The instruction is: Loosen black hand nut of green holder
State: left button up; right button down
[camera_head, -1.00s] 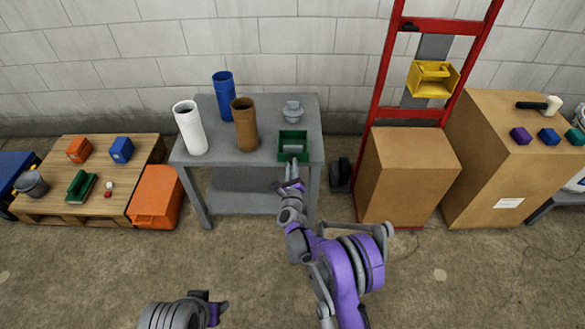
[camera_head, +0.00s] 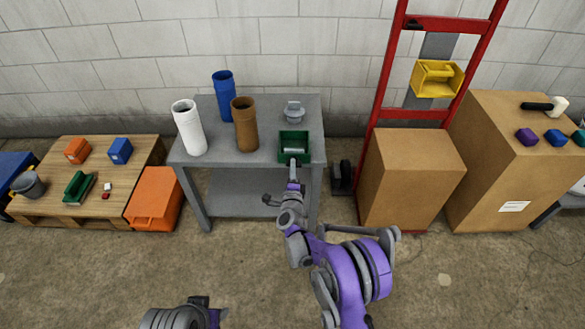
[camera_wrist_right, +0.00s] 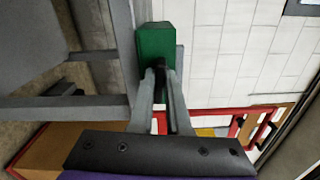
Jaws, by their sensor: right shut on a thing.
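The green holder (camera_head: 294,154) is a box-like piece at the front right of the grey table, with a grey cylinder-like piece in it. It also shows in the right wrist view (camera_wrist_right: 157,42). The black hand nut (camera_wrist_right: 159,82) is at the holder's near face, between my right fingers; in the head view it is hidden. My right gripper (camera_wrist_right: 160,76) is shut on the nut, and it shows in the head view (camera_head: 293,164) at the table's front edge. My left gripper (camera_head: 200,301) is low in the head view, away from the table; its jaws cannot be made out.
The grey table (camera_head: 211,158) also bears a white pipe (camera_head: 190,130), a blue pipe (camera_head: 224,97), a brown pipe (camera_head: 245,125) and a grey fitting (camera_head: 293,112). A red hand truck (camera_head: 380,100) and cardboard boxes stand right. Open floor lies in front.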

jog(key=shift+n, duration=0.7)
jog(key=c, duration=0.9)
grip_release()
jog(key=s+p, duration=0.1)
jog(key=s, duration=1)
jog(key=shift+p, duration=0.35)
jog(key=shift+w, duration=0.1)
